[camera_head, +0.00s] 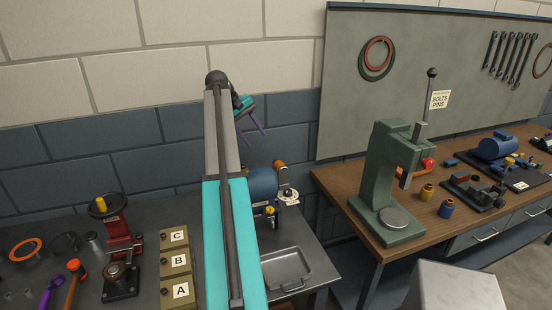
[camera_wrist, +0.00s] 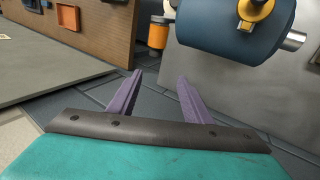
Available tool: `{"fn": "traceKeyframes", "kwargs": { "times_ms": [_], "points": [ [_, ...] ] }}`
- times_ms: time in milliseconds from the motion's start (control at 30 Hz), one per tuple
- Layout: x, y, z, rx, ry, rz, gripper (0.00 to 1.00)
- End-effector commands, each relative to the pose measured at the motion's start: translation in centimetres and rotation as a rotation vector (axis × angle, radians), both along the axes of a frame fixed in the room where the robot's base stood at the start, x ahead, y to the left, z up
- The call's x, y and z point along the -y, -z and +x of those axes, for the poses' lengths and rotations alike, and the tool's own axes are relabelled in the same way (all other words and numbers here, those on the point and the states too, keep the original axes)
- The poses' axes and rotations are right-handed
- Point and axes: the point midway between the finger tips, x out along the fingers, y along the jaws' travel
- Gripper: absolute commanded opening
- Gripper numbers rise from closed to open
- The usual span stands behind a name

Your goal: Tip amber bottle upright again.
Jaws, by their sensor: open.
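I cannot make out a lying amber bottle with certainty in either view. My gripper (camera_head: 253,138) is raised in front of the wall, above the back of the left bench. Its two purple fingers are apart with nothing between them, as the wrist view (camera_wrist: 160,78) also shows. In the wrist view an orange cylinder with dark ends (camera_wrist: 158,36) appears beyond the fingertips, beside a blue motor-like body (camera_wrist: 235,28); I cannot tell what it is.
The left bench holds a red press (camera_head: 119,232), lettered blocks A, B and C (camera_head: 176,262), a metal tray (camera_head: 305,276) and several loose tools. My arm hides its middle. A green press (camera_head: 388,175) and a blue container (camera_head: 446,208) stand on the wooden bench (camera_head: 350,187).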

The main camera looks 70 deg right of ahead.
Motion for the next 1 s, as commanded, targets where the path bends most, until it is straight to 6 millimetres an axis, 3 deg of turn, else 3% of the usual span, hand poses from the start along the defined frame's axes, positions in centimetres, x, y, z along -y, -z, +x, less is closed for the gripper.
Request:
{"fn": "traceKeyframes", "kwargs": {
  "times_ms": [167,667,1000],
  "points": [
    [0.3,-0.3,-1.9,0.012,0.020,0.024,0.45],
    [0.2,0.0,-1.7,0.012,0.017,0.025,0.45],
    [0.9,2.3,-2.7,0.012,0.017,0.026,0.45]
  ]
}}
